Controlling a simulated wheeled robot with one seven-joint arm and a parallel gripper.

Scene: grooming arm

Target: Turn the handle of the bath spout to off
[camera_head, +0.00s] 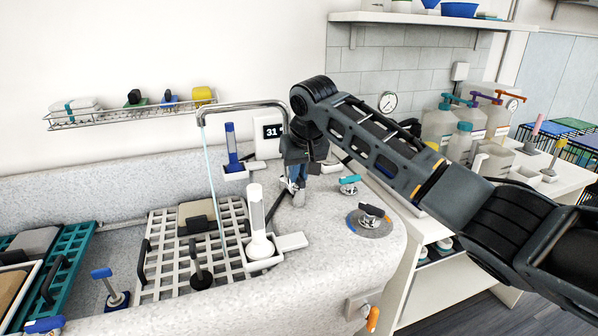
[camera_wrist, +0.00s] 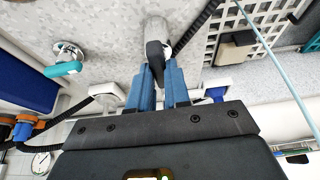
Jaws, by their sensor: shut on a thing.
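The bath spout (camera_head: 245,106) is a curved chrome pipe over the tub's left part. A thin pale-blue stream of water (camera_head: 211,180) falls from its end; the stream also shows in the wrist view (camera_wrist: 268,50). In the wrist view the spout's handle (camera_wrist: 155,52) is a black lever on a chrome body (camera_wrist: 156,30). My gripper (camera_wrist: 158,72) has its blue fingers shut on this lever, one on each side. In the head view my gripper (camera_head: 297,176) points down at the spout's base and hides most of the handle.
A teal-handled valve (camera_head: 349,184) and a black-handled dial (camera_head: 372,216) stand close on the right of the ledge. A blue brush (camera_head: 232,150) and a temperature display (camera_head: 270,133) are behind.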

